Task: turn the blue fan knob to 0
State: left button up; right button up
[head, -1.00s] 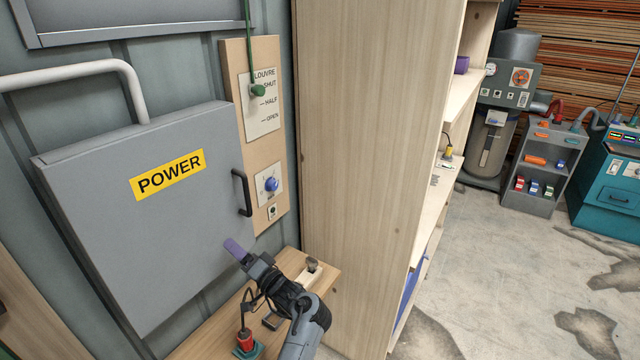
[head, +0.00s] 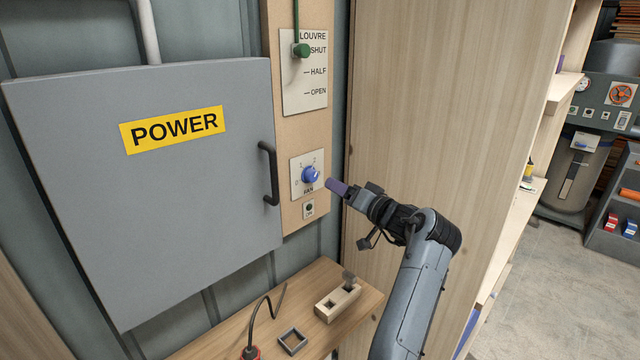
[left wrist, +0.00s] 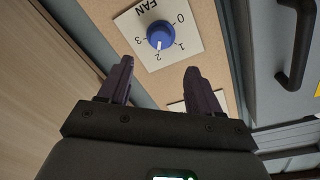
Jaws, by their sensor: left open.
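The blue fan knob (head: 311,174) sits on a white plate marked FAN, on a wooden panel right of the grey power box. In the left wrist view the knob (left wrist: 160,35) is ahead of the fingertips, with marks 0, 1, 2 and 3 around it. Its white pointer appears to point at 2. My left gripper (head: 337,186) is just right of the knob in the head view. In the left wrist view my left gripper (left wrist: 160,76) is open and empty, its fingers apart and not around the knob. My right gripper is not in view.
The power box (head: 160,200) has a black handle (head: 268,174) close to the left of the knob. A green louvre knob (head: 301,50) is above. A tall wooden cabinet side (head: 440,100) stands on the right. A wooden bench (head: 240,325) with small items lies below.

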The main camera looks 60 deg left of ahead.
aim_at(315, 176)
pick_arm(q)
jog(key=a, duration=0.3)
jog(key=a+b, duration=0.1)
jog(key=a, duration=0.2)
jog(key=s+a, duration=0.1)
jog(key=a, duration=0.2)
jog(key=shift+s+a, duration=0.1)
jog(key=c, duration=1)
jog(key=shift+c, duration=0.2)
